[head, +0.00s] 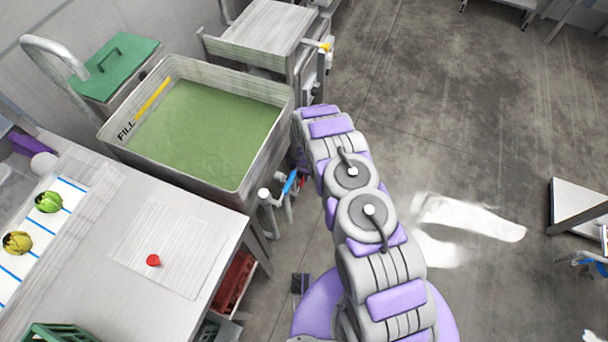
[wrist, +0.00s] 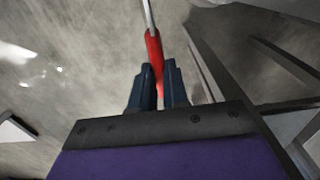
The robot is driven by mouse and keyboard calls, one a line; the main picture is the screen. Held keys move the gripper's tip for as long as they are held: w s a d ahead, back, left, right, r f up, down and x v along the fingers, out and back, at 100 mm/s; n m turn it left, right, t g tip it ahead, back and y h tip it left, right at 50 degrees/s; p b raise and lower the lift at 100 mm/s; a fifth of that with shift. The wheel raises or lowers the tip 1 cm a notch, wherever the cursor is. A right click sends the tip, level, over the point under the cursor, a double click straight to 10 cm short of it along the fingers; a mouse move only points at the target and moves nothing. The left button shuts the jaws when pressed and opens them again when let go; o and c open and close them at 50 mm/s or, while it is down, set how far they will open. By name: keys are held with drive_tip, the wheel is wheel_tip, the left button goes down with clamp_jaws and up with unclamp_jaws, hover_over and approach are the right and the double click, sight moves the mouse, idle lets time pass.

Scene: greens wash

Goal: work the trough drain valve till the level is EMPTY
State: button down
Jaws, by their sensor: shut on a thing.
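The metal trough (head: 245,185) stands left of my arm in the head view, with murky green water (head: 205,130) in it. A yellow strip (head: 152,98) and the word FILL mark its inner left wall. In the wrist view my gripper (wrist: 158,82) is shut on a red lever handle (wrist: 154,48), its two dark fingers on either side of it. A thin metal rod runs from the handle to the top of the picture. In the head view my arm mostly hides the gripper and lever beside the trough's right side.
A pipe fitting with a blue handle (head: 290,181) sits below the trough's near right corner. A yellow-handled valve (head: 325,46) is farther back. Wet floor (head: 465,220) lies right; much floor is clear.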

sight(301, 182)
drive_tip(key=shift+r+p, duration=0.15)
drive_tip(key=shift+p, duration=0.15)
drive_tip(key=shift+s+a+r+t+p, duration=0.15)
drive_tip(key=shift+r+t+p, duration=0.15)
drive_tip(key=shift+p, duration=0.8)
drive_tip(key=shift+r+p, duration=0.1)
drive_tip(key=shift+p, duration=0.85)
drive_tip(key=shift+t+h+p, duration=0.3)
drive_tip(key=shift+t+p, duration=0.1)
drive_tip(key=shift+t, duration=0.1)
drive_tip(key=c, duration=1.1)
unclamp_jaws()
drive_tip(key=r+p, duration=0.2)
drive_tip(key=r, duration=0.3)
drive_tip(key=s+r+p, duration=0.1)
drive_tip(key=r+p, duration=0.2)
drive_tip(key=r, duration=0.3)
drive_tip(key=s+r+p, duration=0.1)
drive_tip(key=r+p, duration=0.1)
drive_tip(key=r, duration=0.4)
drive_tip(key=shift+s+a, duration=0.1)
drive_tip(key=shift+a, duration=0.3)
